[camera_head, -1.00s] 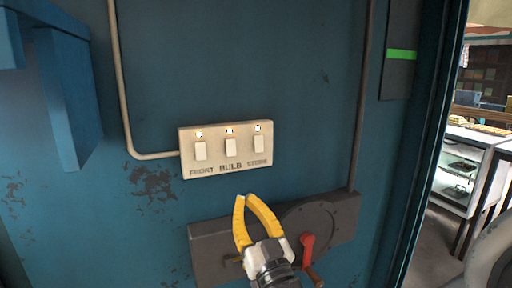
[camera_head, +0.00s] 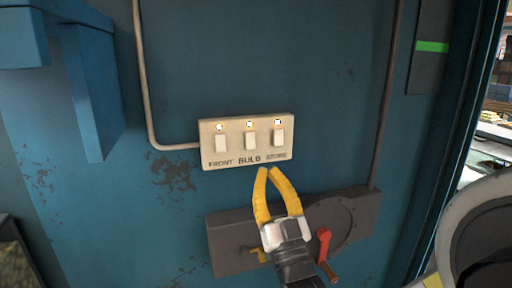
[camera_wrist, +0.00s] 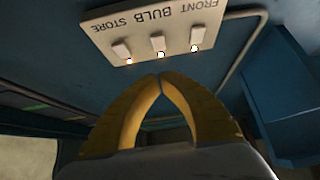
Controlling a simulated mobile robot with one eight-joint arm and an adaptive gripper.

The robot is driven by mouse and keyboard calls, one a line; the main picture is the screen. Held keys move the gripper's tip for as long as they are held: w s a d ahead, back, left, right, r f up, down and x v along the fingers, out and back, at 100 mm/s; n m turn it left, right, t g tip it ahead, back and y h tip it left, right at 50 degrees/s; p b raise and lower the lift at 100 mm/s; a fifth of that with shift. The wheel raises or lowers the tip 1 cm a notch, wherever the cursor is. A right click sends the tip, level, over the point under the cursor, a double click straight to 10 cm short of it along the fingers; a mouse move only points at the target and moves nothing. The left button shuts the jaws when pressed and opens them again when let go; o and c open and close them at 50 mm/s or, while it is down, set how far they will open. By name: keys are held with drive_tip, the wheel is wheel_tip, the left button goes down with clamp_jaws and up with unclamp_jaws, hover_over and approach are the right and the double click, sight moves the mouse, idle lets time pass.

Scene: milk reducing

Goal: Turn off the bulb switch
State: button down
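A cream switch panel (camera_head: 246,157) is fixed to the blue wall, with three rocker switches labelled FRONT, BULB and STORE. The bulb switch (camera_head: 250,141) is the middle one. A small light glows above each switch. My gripper (camera_head: 267,170) has yellow fingers and is just below the panel, under the BULB label, apart from the switch in the picture. Its fingertips meet and hold nothing. In the wrist view the panel (camera_wrist: 172,12) appears upside down beyond the closed fingertips (camera_wrist: 159,78), and the bulb switch (camera_wrist: 158,41) is nearly in line with them.
A grey box (camera_head: 230,243) with a red lever (camera_head: 323,245) is on the wall below the panel, behind my gripper. A pipe (camera_head: 146,90) runs to the panel's left side. A blue box-like fixture (camera_head: 92,90) juts out at the left. A doorway opens at the right.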

sight(252, 137)
drive_tip(key=shift+w+a+r, duration=0.4)
drive_tip(key=shift+w+r, duration=0.1)
drive_tip(key=shift+w, duration=0.9)
drive_tip(key=shift+w+a+r, duration=0.35)
drive_tip(key=shift+w+r, duration=0.15)
drive_tip(key=shift+w, duration=0.85)
drive_tip(key=shift+w+a+r, duration=0.4)
drive_tip(key=shift+w+r, duration=0.1)
drive_tip(key=shift+w, duration=0.9)
drive_tip(key=shift+f+b, duration=0.1)
drive_tip(key=shift+b, duration=0.3)
